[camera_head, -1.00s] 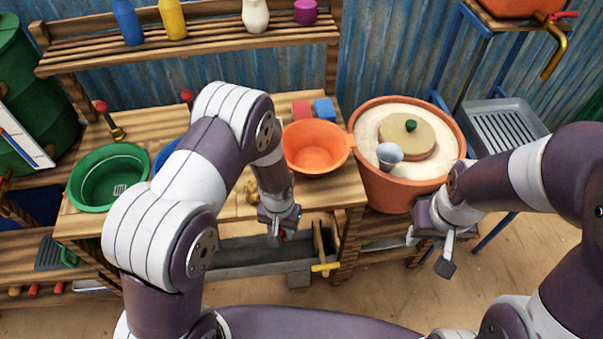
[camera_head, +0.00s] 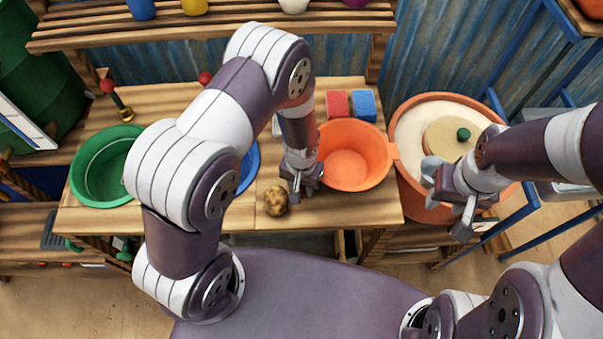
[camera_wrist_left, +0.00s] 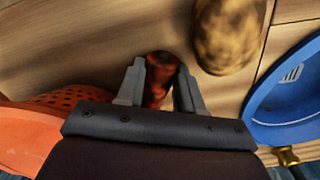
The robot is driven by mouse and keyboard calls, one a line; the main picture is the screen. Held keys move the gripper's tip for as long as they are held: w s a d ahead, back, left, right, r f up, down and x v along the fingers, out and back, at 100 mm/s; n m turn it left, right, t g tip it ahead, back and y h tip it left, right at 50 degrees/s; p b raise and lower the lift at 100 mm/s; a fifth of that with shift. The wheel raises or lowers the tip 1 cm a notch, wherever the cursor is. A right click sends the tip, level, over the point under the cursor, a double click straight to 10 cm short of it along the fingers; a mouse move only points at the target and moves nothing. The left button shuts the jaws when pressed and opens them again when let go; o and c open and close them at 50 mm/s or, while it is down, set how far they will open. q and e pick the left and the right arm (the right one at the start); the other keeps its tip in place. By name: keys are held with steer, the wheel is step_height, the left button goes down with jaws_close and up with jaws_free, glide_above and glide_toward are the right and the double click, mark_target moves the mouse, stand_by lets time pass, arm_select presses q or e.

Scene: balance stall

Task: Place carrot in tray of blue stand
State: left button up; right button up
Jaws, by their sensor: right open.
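My left gripper (camera_head: 300,190) is over the front of the wooden table, between a potato and an orange colander. In the left wrist view its fingers (camera_wrist_left: 160,85) close on a dark orange-red thing that looks like the carrot (camera_wrist_left: 159,75). The carrot is mostly in shadow, and the hand hides it in the head view. The blue stand (camera_head: 531,200) is at the right edge. Its grey tray (camera_head: 577,196) shows only partly behind my right arm. My right gripper (camera_head: 455,200) is open and empty in front of the big clay pot.
The potato (camera_head: 276,201) lies left of my left gripper. The orange colander (camera_head: 357,183) is right of it. A green bowl (camera_head: 85,185) and a blue bowl (camera_head: 249,168) are to the left. The clay pot (camera_head: 408,180) with a lid stands between table and stand.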

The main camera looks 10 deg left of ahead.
arm_select(q)
steer(key=shift+w, duration=0.2)
jaws_close()
steer(key=shift+s+d+r, duration=0.2)
steer(key=shift+s, duration=0.45)
steer(key=shift+f, duration=0.15)
steer(key=o, duration=1.1)
jaws_free()
steer(key=shift+w+f, duration=0.1)
steer(key=shift+w, duration=0.1)
arm_select(e)
steer(key=shift+s+d, duration=0.2)
steer(key=shift+s, duration=0.15)
arm_select(q)
steer(key=shift+o, duration=0.2)
steer(key=shift+a, duration=0.1)
